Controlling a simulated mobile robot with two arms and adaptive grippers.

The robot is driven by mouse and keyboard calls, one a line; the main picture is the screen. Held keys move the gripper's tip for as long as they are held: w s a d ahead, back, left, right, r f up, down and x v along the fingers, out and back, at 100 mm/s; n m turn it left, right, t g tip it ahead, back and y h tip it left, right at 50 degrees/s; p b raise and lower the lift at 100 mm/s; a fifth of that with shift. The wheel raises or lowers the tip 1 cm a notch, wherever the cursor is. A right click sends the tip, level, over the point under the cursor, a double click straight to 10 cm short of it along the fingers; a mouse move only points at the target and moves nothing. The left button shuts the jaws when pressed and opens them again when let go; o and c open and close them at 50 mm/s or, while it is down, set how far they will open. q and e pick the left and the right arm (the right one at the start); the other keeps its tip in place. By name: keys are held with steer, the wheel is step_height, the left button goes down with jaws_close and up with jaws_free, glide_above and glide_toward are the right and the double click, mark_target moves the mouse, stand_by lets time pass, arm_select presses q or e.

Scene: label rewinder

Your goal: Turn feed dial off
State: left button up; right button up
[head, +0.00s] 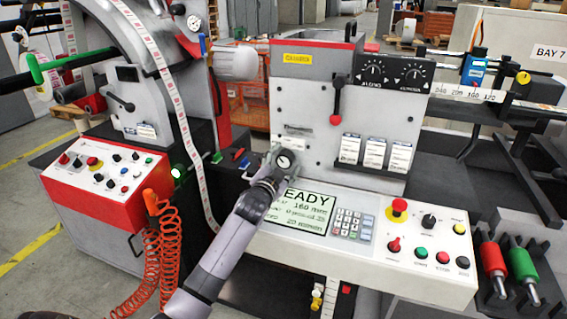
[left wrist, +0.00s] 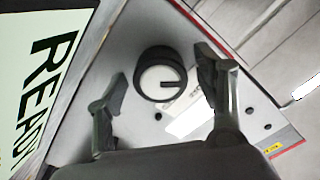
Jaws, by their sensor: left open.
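A round dial (left wrist: 161,80) with a black rim and a white face sits on the grey console, beside the READY display. Its dark pointer mark points right in the left wrist view. A pale label lies next to it, too small to read, so I cannot confirm it is the feed dial. My left gripper (left wrist: 163,77) is open, one finger on each side of the dial, with gaps visible. In the head view my left gripper (head: 279,163) is at the console's left end and hides the dial. My right gripper is not in view.
The READY display (head: 306,213) and a keypad (head: 353,224) are right of my left gripper. A red emergency button (head: 398,210) and a black selector (head: 429,222) stand further right. A red-handled lever (head: 336,103) is above. An orange coiled hose (head: 160,245) hangs at left.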

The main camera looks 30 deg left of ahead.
arm_select(q)
steer(key=c, duration=1.1)
steer(key=shift+c, duration=0.2)
steer(key=shift+m, duration=0.4)
steer(key=m+p, duration=0.1)
steer(key=m, duration=0.1)
steer(key=shift+m, duration=0.3)
steer(key=shift+m+p, duration=0.65)
steer(key=shift+m, duration=1.55)
steer(key=shift+f, duration=0.1)
steer(key=o, duration=1.1)
steer(key=shift+o, duration=0.2)
steer(key=shift+s, duration=0.1)
